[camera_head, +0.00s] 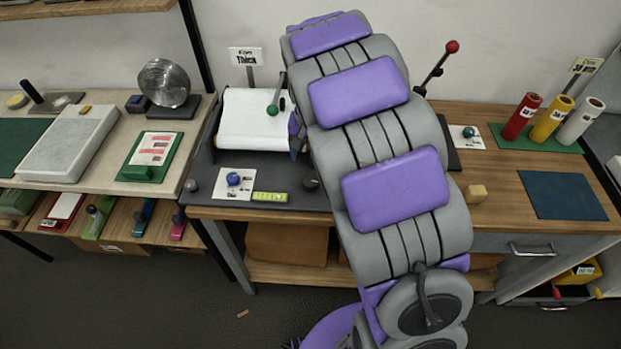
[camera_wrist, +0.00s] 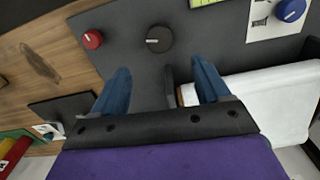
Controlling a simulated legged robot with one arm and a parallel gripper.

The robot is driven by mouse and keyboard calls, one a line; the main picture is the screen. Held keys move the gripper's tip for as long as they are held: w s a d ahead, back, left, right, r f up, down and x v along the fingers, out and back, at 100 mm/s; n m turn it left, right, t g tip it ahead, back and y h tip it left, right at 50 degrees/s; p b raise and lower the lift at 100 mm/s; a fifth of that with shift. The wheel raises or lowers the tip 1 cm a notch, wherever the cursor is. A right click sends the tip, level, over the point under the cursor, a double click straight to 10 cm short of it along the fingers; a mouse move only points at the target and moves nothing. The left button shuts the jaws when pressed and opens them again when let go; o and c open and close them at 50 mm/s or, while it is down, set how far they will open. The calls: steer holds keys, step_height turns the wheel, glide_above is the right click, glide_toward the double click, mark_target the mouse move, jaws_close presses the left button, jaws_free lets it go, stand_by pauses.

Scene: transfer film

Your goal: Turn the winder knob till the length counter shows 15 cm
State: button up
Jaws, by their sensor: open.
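A dark round knob (camera_wrist: 159,39) with a pale pointer mark stands on the grey machine panel in the wrist view. In the head view it is partly beside my arm (camera_head: 310,182). The yellow-green length counter (camera_head: 270,197) lies left of it; its digits are too small to read. It also shows at the top edge of the wrist view (camera_wrist: 205,2). A blue knob (camera_head: 234,179) sits on a white marked card. My gripper (camera_wrist: 160,66) is open, its blue fingers apart and pointing toward the panel, with the dark knob beyond the fingertips.
A red knob (camera_wrist: 92,39) is beside the dark knob. The white film roll (camera_head: 256,120) and a green-balled lever (camera_head: 272,110) are behind the panel. A red-balled lever (camera_head: 452,47) and several upright rolls (camera_head: 522,116) stand right of my arm.

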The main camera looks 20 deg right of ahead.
mark_target(310, 179)
step_height(310, 179, down, 10)
steer(key=shift+f+b, duration=0.2)
steer(key=shift+b, duration=0.85)
steer(key=c, duration=1)
steer(key=shift+r+n+p, duration=0.15)
steer(key=shift+n+p, duration=0.65)
steer(key=shift+n, duration=0.1)
steer(key=shift+c, duration=0.2)
steer(key=shift+n, duration=0.6)
steer(key=o, duration=1)
steer(key=shift+o, duration=0.2)
